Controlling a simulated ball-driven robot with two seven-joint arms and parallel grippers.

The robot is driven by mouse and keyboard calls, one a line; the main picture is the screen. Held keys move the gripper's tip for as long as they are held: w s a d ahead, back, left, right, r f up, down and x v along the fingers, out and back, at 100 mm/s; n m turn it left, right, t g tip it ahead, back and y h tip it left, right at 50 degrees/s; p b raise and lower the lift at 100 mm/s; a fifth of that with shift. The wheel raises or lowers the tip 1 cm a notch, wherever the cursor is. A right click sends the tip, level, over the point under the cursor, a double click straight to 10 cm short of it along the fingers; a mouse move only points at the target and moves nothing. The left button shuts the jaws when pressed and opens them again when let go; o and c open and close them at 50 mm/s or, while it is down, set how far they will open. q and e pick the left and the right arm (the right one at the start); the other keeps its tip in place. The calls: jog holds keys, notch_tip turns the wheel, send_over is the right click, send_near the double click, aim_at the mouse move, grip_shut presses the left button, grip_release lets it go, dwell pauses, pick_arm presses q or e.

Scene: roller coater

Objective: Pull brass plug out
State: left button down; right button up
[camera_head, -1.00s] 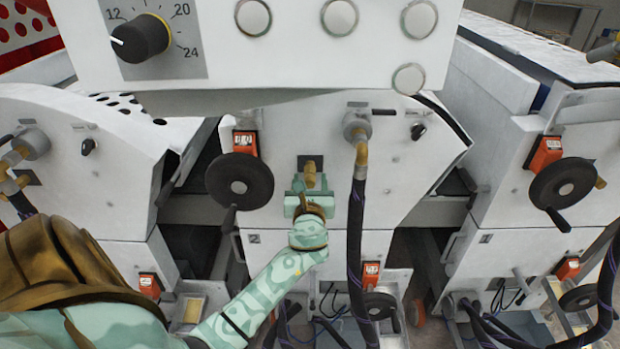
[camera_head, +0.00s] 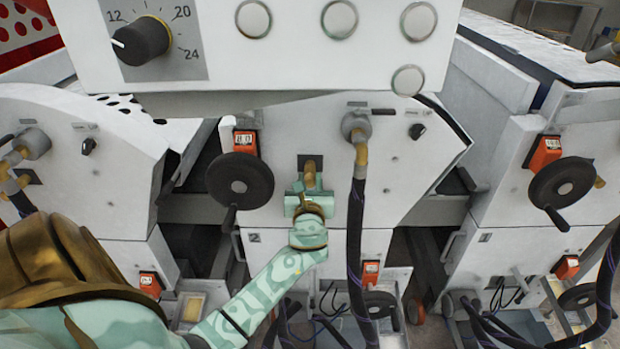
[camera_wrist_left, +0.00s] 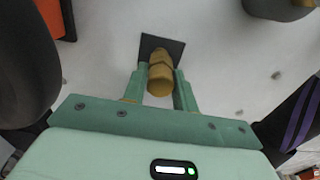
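The brass plug (camera_head: 310,174) sticks out of a dark square plate (camera_wrist_left: 175,44) on the white front of the middle machine unit. It also shows in the left wrist view (camera_wrist_left: 160,78), pointing toward the camera. My left gripper (camera_head: 308,188) is at the plug, with one green finger on each side. The plug's inner end is hidden in the panel. My right gripper is in neither view.
A black handwheel (camera_head: 240,181) with an orange counter (camera_head: 245,142) is left of the plug. A dark hose (camera_head: 355,230) hangs from a brass elbow close on the right. A control panel (camera_head: 300,60) overhangs above.

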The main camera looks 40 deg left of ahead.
aim_at(310, 184)
pick_arm(q)
jog(key=shift+s+d, duration=0.1)
jog(key=shift+s+d, duration=0.45)
jog(key=shift+s, duration=0.1)
jog(key=shift+s+d+p, duration=0.35)
jog(key=shift+s+p, duration=0.1)
jog(key=shift+p+v, duration=0.3)
jog(key=shift+v, duration=1.25)
jog(key=shift+v, duration=1.55)
